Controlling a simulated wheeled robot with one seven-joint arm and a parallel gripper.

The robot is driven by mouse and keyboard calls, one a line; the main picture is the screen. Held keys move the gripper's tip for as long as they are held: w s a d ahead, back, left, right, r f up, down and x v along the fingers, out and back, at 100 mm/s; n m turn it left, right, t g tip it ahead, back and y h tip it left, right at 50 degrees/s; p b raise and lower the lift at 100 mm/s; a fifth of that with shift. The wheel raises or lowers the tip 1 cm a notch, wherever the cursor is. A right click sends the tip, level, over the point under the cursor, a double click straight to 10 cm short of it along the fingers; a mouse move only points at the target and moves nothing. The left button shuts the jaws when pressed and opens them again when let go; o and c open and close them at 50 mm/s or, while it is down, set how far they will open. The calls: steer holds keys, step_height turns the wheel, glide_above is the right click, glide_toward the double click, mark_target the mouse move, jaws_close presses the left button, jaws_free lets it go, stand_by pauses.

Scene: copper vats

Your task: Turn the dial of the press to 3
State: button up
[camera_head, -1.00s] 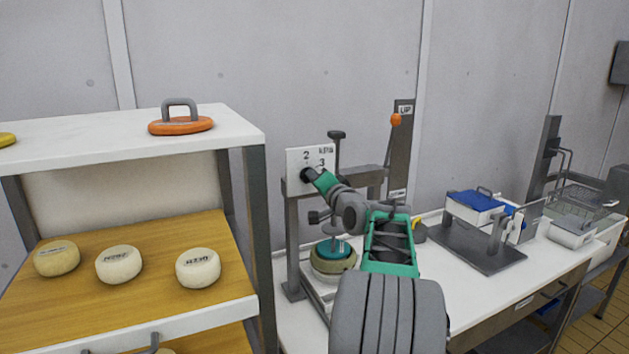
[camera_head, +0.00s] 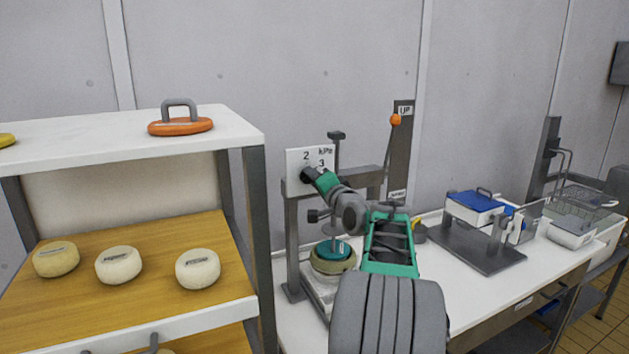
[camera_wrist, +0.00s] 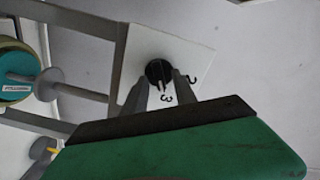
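The press (camera_head: 292,240) stands on the white bench, with a white dial plate marked 2, 3 and kPa at its top left. In the wrist view the black round dial (camera_wrist: 156,70) sits on this plate, its white pointer aimed near the 3. My gripper (camera_wrist: 161,76) has one finger on each side of the dial, and both tips appear to touch its edge. In the head view my gripper (camera_head: 311,176) is at the plate, and its tips hide most of the dial.
A teal-topped round mould (camera_head: 332,262) sits under the press. An orange-knobbed lever (camera_head: 396,120) stands to the right by an UP label. A shelf (camera_head: 150,318) with cheeses stands at the left. A blue-lidded device (camera_head: 475,202) and wire basket (camera_head: 585,198) are at the right.

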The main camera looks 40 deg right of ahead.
steer(key=shift+s, duration=0.1)
steer(key=b+v, duration=0.2)
steer(key=v, duration=0.5)
steer(key=shift+s+b, duration=0.3)
steer(key=shift+b, duration=0.05)
steer(key=shift+a, duration=0.15)
